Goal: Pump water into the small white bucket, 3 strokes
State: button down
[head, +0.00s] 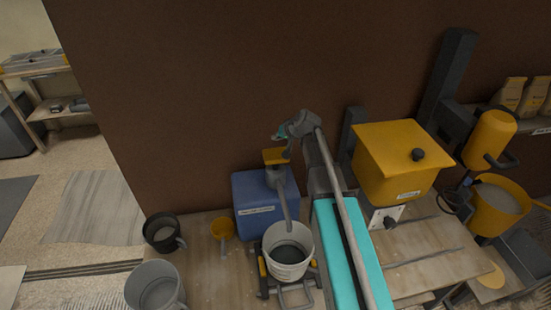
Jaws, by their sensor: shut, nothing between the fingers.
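The small white bucket (308,262) stands upright on the bench at the bottom centre, and I see into its grey inside. Behind it is a blue box (254,216) with a label, carrying a pump with a yellow top (275,156) and a long grey spout (284,207) that slopes down over the bucket. My gripper (284,150) is shut and empty, just above and beside the yellow pump top. I cannot tell whether it touches the top. My arm hides what lies right of the bucket. The water level is not clear.
A yellow hopper machine (398,165) stands to the right, with a yellow mixer (489,139) beyond. A brown wall (220,80) rises behind the bench.

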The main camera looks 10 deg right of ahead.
aim_at(270, 150)
jog(key=shift+f+b, duration=2.15)
jog(key=shift+f, duration=0.35)
